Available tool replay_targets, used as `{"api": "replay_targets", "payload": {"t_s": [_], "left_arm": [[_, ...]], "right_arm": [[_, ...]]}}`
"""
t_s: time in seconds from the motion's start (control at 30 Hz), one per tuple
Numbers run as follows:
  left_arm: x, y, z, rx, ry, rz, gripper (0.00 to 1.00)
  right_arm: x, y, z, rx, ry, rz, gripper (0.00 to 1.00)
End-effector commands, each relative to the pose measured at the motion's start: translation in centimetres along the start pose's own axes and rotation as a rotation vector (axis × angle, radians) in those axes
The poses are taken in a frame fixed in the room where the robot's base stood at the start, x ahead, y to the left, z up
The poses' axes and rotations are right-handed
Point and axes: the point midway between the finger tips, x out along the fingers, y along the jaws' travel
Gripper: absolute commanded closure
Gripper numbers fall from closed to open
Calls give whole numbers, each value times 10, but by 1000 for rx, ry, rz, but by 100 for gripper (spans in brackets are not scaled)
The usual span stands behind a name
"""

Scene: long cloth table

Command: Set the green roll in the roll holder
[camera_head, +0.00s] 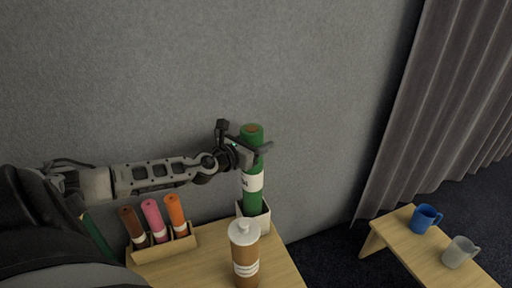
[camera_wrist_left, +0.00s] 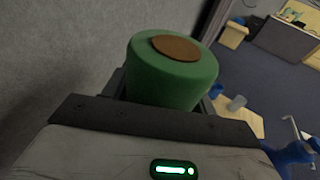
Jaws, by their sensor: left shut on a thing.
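The green roll (camera_head: 253,183) stands upright with a white label around its middle. Its lower end is at a pale wooden roll holder (camera_head: 259,222) at the back of the table, and looks to be inside it, though the bottom is hidden. My left gripper (camera_head: 250,147) is shut on the green roll near its top. In the left wrist view the green roll (camera_wrist_left: 172,82) fills the space between the fingers, with its brown round end facing up. My right gripper is not in view.
A wooden rack (camera_head: 164,250) with brown, pink and orange rolls stands at the left. A side bench (camera_head: 400,243) with a blue mug (camera_head: 426,218) and a clear mug (camera_head: 460,252) is at the right.

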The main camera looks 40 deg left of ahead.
Motion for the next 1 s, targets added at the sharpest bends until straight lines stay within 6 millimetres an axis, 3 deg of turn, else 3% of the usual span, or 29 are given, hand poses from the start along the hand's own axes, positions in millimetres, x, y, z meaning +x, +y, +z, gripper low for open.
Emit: {"api": "replay_targets", "payload": {"t_s": [0.37, 0.4, 0.47, 0.83, 1.0], "left_arm": [[1, 0, 0, 1, -8, 1, 100], [1, 0, -4, 0, -1, -1, 40], [1, 0, -3, 0, -1, -1, 23], [0, 0, 1, 0, -1, -1, 21], [-18, 1, -3, 4, 3, 0, 21]], "right_arm": [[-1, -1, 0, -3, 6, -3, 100], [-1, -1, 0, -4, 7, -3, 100], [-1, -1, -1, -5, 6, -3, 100], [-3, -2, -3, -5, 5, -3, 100], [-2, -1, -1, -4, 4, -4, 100]]}}
